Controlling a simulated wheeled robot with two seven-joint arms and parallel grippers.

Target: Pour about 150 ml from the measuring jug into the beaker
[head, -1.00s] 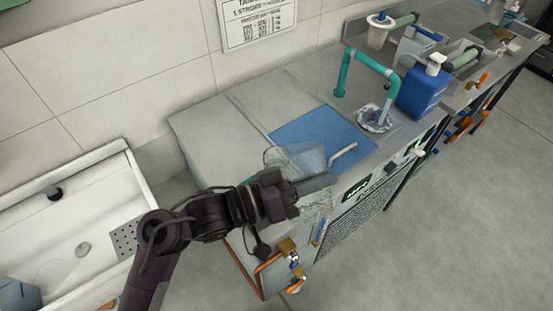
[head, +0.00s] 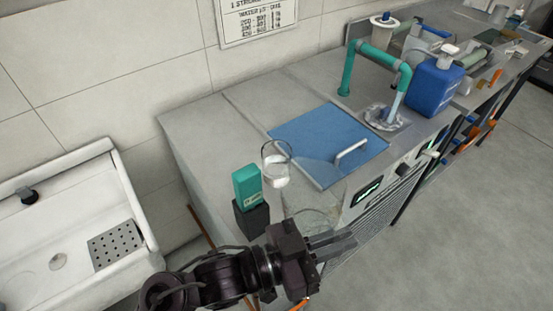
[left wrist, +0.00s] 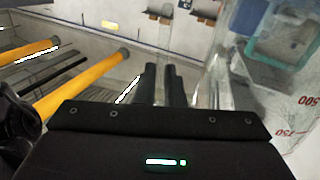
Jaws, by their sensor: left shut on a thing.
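The measuring jug (head: 316,220) is clear glass and shows faintly just beyond my left gripper (head: 348,242), at the front side of the counter. In the left wrist view the jug (left wrist: 235,85) fills the right side, with red 500 and 750 marks. The fingers (left wrist: 166,80) are close together beside its wall, and the left gripper is shut on the jug; the grip point itself is hard to see. Its liquid level and tilt are unclear. The beaker (head: 276,166) stands upright on the counter, with whitish contents low inside, apart from the gripper. My right gripper is out of view.
A teal box (head: 247,184) on a black block (head: 252,219) stands just left of the beaker. A blue panel with a handle (head: 320,140) lies to its right. A teal tap (head: 376,55) and blue bottle (head: 435,85) are farther back. A white sink (head: 75,230) is at left.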

